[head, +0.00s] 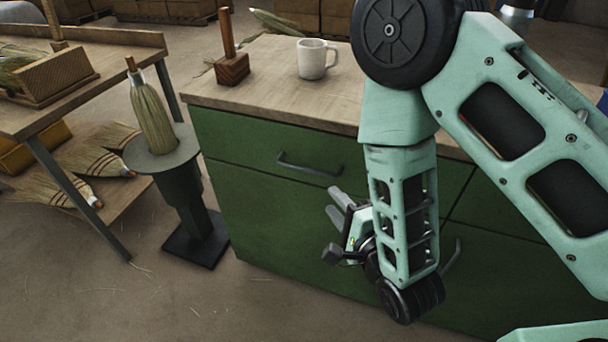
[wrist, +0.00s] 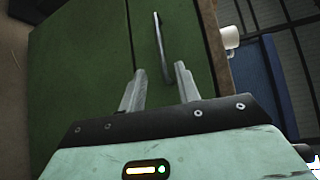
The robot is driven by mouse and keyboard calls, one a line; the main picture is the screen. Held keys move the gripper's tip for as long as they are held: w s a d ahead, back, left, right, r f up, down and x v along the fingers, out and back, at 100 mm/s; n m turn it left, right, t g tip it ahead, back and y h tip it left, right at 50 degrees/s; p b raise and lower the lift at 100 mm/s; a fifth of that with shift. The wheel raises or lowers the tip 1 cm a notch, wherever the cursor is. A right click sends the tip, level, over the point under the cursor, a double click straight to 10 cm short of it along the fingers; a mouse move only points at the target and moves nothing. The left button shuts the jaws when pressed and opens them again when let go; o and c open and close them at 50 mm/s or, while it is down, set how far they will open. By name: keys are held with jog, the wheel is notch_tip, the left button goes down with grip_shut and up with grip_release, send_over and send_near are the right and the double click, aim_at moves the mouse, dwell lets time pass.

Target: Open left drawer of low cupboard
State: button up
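The low cupboard (head: 240,208) is green with a wooden top. Its left drawer (head: 235,142) is shut, flush with the front, and has a dark bar handle (head: 309,165). In the wrist view the handle (wrist: 160,48) runs up from between the fingers, with the green drawer front (wrist: 185,45) behind it. My gripper (head: 338,205) is in front of the cupboard, just below and right of the handle in the head view. In the wrist view my gripper (wrist: 160,82) is open, its two fingers apart on either side of the handle's near end. Whether they touch it cannot be told.
A white mug (head: 314,59) and a wooden block with an upright peg (head: 232,66) stand on the cupboard top. A dark stand with a broom head (head: 152,115) is left of the cupboard. A workbench (head: 80,42) is farther left. Floor is open in front.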

aim_at(306, 171)
jog(key=b+x, duration=0.7)
jog(key=x, duration=0.7)
jog(key=shift+w+f, duration=0.15)
jog(key=shift+w, duration=0.05)
jog(key=shift+a, duration=0.1)
grip_shut()
